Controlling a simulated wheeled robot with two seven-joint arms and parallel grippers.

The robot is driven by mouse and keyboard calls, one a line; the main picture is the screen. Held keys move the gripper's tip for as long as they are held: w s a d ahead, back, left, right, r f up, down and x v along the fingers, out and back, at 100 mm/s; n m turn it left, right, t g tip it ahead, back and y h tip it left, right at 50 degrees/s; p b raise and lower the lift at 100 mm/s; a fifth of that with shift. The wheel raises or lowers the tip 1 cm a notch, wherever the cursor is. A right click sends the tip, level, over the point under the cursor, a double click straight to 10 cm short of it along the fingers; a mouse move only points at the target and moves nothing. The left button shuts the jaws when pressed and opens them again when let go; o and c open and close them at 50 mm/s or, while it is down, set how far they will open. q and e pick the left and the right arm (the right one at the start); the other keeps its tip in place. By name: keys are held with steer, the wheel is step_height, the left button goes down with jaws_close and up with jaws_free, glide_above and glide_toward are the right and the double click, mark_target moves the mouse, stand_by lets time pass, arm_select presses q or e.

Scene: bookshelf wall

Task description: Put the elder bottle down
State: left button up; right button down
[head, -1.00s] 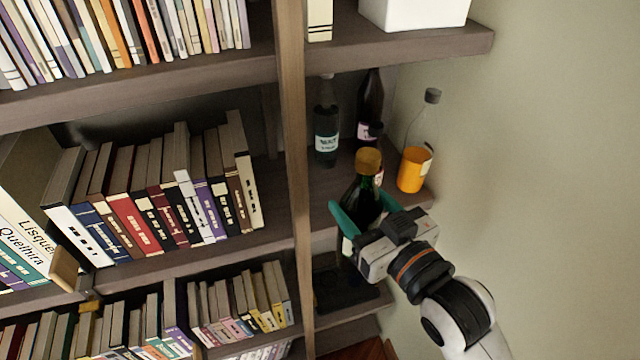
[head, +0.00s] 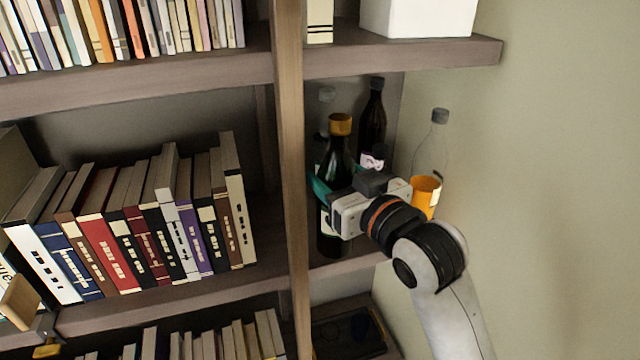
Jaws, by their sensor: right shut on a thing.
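A dark green bottle (head: 338,160) with an orange-gold cap is upright in the right bay of the middle shelf (head: 352,263). My left gripper is not in view.
Behind stand a dark brown bottle (head: 373,118) and a bottle mostly hidden by the held one. A clear bottle with orange contents (head: 425,190) stands at right, near the wall. A wooden post (head: 290,150) is close on the left, and a shelf board (head: 420,52) lies above.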

steer(key=w+d+p+x, duration=0.1)
steer(key=p+x, duration=0.1)
steer(key=x, duration=0.6)
step_height(320, 180, down, 6)
steer(key=p, duration=0.3)
steer(key=shift+w+d+f, duration=0.1)
steer(key=shift+f, duration=0.1)
steer(key=shift+c, duration=2.2)
jaws_free()
steer(key=shift+f, duration=0.2)
steer(key=shift+r, duration=0.1)
